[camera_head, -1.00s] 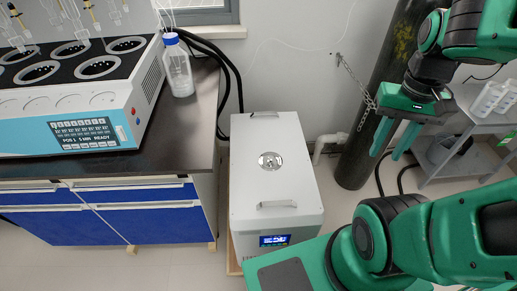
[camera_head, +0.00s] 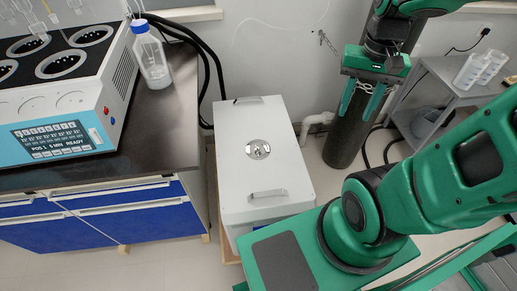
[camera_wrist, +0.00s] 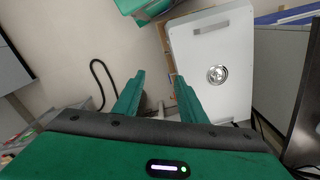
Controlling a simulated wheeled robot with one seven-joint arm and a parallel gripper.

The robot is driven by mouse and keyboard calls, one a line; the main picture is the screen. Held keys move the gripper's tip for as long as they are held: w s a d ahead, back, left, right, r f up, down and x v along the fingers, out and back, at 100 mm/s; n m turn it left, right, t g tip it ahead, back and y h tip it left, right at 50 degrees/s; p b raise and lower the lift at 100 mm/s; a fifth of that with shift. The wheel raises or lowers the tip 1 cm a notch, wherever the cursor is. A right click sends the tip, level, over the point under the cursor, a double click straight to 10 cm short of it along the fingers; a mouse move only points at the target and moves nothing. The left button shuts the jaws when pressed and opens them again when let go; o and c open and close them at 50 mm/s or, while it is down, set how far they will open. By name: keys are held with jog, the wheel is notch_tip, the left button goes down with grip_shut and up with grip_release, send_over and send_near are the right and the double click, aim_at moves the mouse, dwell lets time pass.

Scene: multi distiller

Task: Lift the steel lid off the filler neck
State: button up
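The steel lid (camera_head: 258,149) is a small shiny round disc on top of the white box-shaped unit (camera_head: 240,180). It sits between two bar handles, and the filler neck under it is hidden. In the wrist view the lid (camera_wrist: 217,74) lies right of my fingers, on the unit's white top (camera_wrist: 225,105). My gripper (camera_head: 360,108) is to the right of the unit and apart from it, in front of the dark gas cylinder. Its two green fingers are spread and empty; they also show in the wrist view (camera_wrist: 157,90).
A dark-topped bench with blue drawers (camera_head: 130,215) stands left of the unit. It carries a distiller (camera_head: 60,110) and a blue-capped bottle (camera_head: 152,58). The cylinder (camera_head: 345,140), black hoses and a grey cart (camera_head: 425,100) stand right. Space above the unit's top is clear.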

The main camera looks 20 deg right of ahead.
jog(key=w+a+f+m, duration=0.1)
jog(key=w+a+f, duration=0.25)
jog(key=w, duration=0.35)
jog(key=w+a+f+m, duration=0.1)
jog(key=w+a+f, duration=0.1)
jog(key=w+f, duration=0.4)
jog(key=m, duration=0.2)
send_over(258, 145)
notch_tip(258, 145, down, 12)
jog(key=shift+f, duration=5.45)
jog(key=shift+s, duration=0.1)
jog(key=shift+c, duration=0.4)
grip_shut()
